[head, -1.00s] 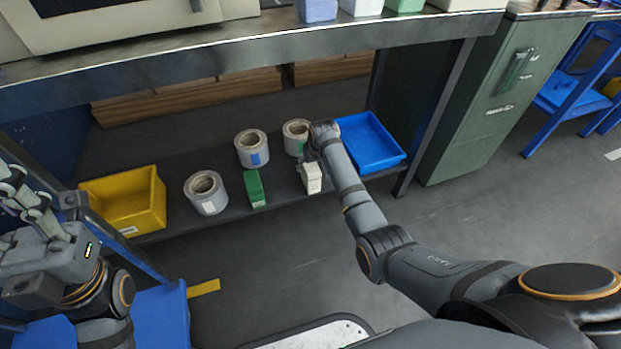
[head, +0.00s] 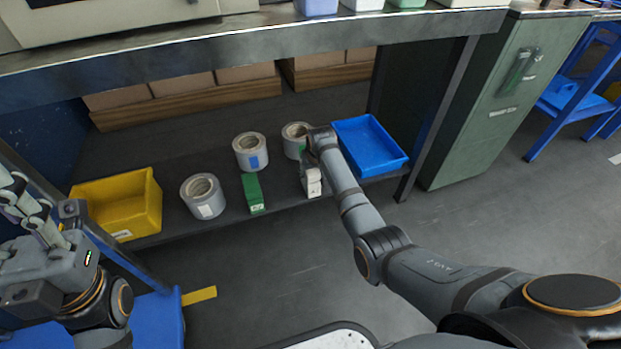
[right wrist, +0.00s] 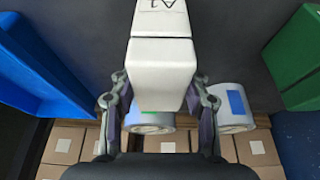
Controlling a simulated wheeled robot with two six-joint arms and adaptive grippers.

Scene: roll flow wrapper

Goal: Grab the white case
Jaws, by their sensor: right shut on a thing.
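The white case (head: 312,187) stands near the front edge of the low shelf (head: 270,197), between the green case (head: 252,192) and the blue bin. My right gripper (head: 309,170) reaches it from above and is shut on it. My arm hides part of the case in the head view.
The blue bin (head: 398,162) is just right of my right gripper. Several label rolls (head: 203,196) stand on the shelf, one close behind the white case. A yellow bin (head: 155,205) is at the left. The steel tabletop edge (head: 250,42) overhangs the shelf.

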